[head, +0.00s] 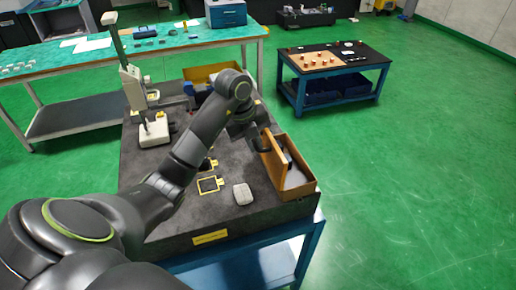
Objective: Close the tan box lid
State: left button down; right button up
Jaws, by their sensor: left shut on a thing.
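The tan box (304,191) sits at the right edge of the dark table top. Its tan lid (275,160) stands raised, roughly upright and slightly tilted, along the left side of the box, so the box is open. A pale lining and something dark show inside. My left arm reaches in from the lower left, and my left gripper (262,146) is at the upper part of the lid, shut on it. The fingertips are small and dark here, partly hidden against the lid. My right gripper is not in view.
A pale rounded block (243,194) lies left of the box, near yellow-framed markers (210,185). A white height-gauge stand (153,130) and a yellow bin (205,74) stand farther back. Open green floor lies right of the table.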

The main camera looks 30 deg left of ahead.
aim_at(271, 134)
pick_arm(q)
jog(key=shift+w+d+r, duration=0.2)
jog(key=shift+w+d, duration=0.05)
jog(key=shift+w, duration=0.1)
jog(key=shift+w+d+r+p, duration=0.25)
jog(key=shift+w+d+p, duration=0.05)
jog(key=shift+w+d, duration=0.35)
jog(key=shift+w, duration=0.15)
jog(key=shift+w+d, duration=0.65)
jog(key=shift+w, duration=0.05)
